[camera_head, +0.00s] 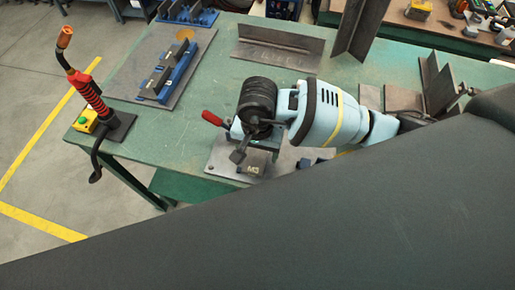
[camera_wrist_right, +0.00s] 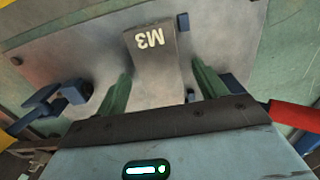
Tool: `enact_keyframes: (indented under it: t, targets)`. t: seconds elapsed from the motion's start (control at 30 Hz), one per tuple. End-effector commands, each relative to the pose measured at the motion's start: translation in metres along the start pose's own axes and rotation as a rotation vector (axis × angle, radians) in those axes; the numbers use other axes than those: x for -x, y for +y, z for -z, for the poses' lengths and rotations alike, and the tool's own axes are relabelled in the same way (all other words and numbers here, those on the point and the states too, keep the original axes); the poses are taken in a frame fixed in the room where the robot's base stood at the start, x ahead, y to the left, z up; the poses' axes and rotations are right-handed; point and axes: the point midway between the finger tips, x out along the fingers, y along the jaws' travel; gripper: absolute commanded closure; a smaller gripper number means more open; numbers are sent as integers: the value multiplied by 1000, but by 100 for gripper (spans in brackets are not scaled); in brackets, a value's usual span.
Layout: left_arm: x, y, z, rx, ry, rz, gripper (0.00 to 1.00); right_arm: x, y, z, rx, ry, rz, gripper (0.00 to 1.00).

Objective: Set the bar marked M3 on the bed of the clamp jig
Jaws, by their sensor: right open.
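The bar marked M3 (camera_wrist_right: 150,45) is a grey metal piece with white lettering, lying on or just over the grey plate of the clamp jig (camera_wrist_right: 235,35). In the head view its M3 end (camera_head: 253,170) shows at the front of the jig plate (camera_head: 222,163); my arm hides the rest. The jig's red handle (camera_head: 212,118) sticks up left of my wrist. My right gripper (camera_wrist_right: 163,88) is open, with one green finger on each side of the bar and visible gaps. In the head view this gripper (camera_head: 262,148) is low over the jig, mostly hidden. My left gripper is not in view.
A red-and-black torch (camera_head: 90,93) stands at the table's left edge beside a yellow box with a green button (camera_head: 85,122). A blue fixture (camera_head: 178,75) sits behind left. Steel angle pieces (camera_head: 277,47) stand farther back. Green tabletop (camera_head: 150,125) is clear left of the jig.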

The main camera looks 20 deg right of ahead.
Motion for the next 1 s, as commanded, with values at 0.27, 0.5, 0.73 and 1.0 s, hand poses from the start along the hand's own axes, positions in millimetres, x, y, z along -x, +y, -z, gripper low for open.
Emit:
enact_keyframes:
  t: [0.27, 0.5, 0.73, 1.0]
  targets:
    - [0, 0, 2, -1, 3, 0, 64, 10, 0, 0, 0, 0, -1, 29]
    - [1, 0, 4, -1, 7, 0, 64, 49, 0, 1, 1, 3, 2, 29]
    - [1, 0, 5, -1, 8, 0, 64, 74, 0, 0, 0, 1, 0, 29]
    - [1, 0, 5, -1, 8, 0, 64, 78, 0, 0, 0, 0, -1, 29]
